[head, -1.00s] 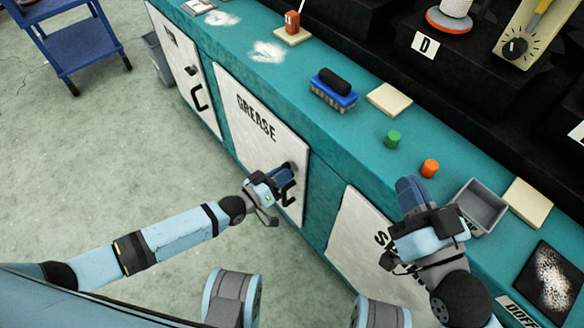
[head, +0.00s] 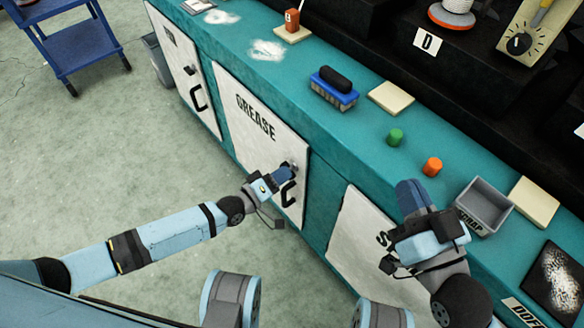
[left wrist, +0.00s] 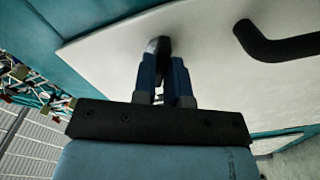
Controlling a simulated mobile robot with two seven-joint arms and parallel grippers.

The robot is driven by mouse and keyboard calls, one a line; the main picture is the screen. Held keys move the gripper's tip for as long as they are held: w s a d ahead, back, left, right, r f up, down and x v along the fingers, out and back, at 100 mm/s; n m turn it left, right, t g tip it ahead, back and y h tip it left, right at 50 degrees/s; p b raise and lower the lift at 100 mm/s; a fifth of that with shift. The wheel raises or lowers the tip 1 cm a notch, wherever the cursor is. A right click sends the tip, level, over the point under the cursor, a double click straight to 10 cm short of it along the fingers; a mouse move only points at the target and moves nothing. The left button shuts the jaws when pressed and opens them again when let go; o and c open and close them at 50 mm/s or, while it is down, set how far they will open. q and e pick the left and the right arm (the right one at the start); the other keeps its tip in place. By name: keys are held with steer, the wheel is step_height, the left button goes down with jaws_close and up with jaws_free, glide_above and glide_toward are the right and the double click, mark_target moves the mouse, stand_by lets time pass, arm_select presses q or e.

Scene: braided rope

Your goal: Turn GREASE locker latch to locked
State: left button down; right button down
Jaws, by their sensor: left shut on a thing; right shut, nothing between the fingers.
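The white GREASE locker door (head: 250,120) is closed in the teal bench front. Its dark latch (left wrist: 158,48) shows in the left wrist view, with its far end visible beyond my fingers. My left gripper (head: 284,174) is shut on the latch; in the left wrist view its blue fingers (left wrist: 163,80) close around it. The black door handle (head: 288,193) is just below the gripper, and in the left wrist view (left wrist: 275,45) it is to the right, apart from the fingers. My right gripper (head: 412,192) is shut and empty over the bench's front edge.
The bench top (head: 360,125) carries a green cylinder (head: 395,137), an orange cylinder (head: 432,166), a brush (head: 333,88) and a grey bin (head: 485,205). Another locker door (head: 185,80) is to the left. The floor in front is clear.

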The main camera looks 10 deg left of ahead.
arm_select(q)
steer(key=shift+f+n+b, duration=0.15)
steer(key=shift+n+b, duration=0.4)
steer(key=shift+n, duration=1.45)
steer(key=shift+n+b, duration=0.6)
steer(key=shift+b, duration=0.05)
steer(key=c, duration=1.4)
jaws_free()
steer(key=shift+o, duration=0.2)
steer(key=p+v, duration=0.1)
steer(key=v, duration=0.6)
